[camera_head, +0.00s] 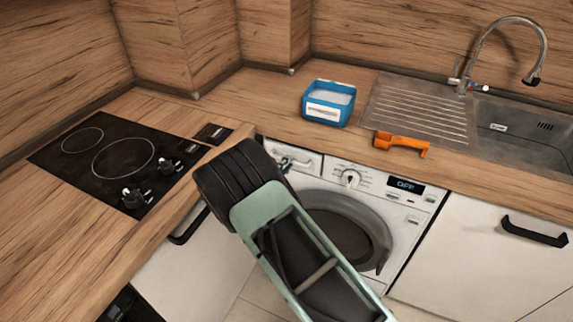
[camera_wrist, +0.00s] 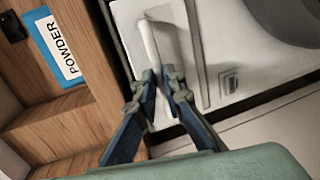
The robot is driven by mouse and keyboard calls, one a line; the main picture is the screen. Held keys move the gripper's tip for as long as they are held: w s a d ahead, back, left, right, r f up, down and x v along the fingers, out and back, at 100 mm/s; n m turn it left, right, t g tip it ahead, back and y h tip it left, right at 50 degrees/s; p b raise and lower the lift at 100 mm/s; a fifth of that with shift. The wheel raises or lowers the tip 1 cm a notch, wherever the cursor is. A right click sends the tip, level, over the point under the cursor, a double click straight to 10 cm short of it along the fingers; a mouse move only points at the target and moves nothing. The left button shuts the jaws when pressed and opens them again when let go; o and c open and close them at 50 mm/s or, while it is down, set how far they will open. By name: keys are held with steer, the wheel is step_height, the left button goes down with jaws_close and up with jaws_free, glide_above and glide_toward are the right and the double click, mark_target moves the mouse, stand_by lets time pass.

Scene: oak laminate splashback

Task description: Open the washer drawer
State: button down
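The white washer (camera_head: 405,215) stands under the counter, with its round door partly behind my arm. Its detergent drawer (camera_head: 308,162) is at the upper left of the front, partly hidden by my arm. In the wrist view, the drawer front (camera_wrist: 182,50) carries a pale bar handle (camera_wrist: 148,45). My gripper (camera_wrist: 160,76) has its two fingertips close together around the near end of that handle, and it looks shut on it. In the head view, the fingertips (camera_head: 288,163) show only in part at the drawer. I cannot tell whether the drawer sits slightly out.
A blue powder box (camera_head: 328,103) and an orange scoop (camera_head: 402,144) stand on the wooden counter (camera_head: 262,92) above the washer. The sink (camera_head: 525,130) is at right, the black hob (camera_head: 112,150) at left. The counter edge runs close beside my gripper.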

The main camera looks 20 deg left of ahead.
stand_by(0.4)
steer(key=f+b+v, duration=0.1)
steer(key=b+v, duration=0.1)
steer(key=v, duration=0.6)
steer(key=f+b+v, duration=0.2)
steer(key=v, duration=0.7)
steer(key=shift+s+a+f+b, duration=0.15)
steer(key=shift+s+f+b, duration=0.15)
steer(key=shift+s, duration=0.4)
steer(key=c, duration=2)
jaws_free()
steer(key=v, duration=1.2)
steer(key=shift+a, duration=0.1)
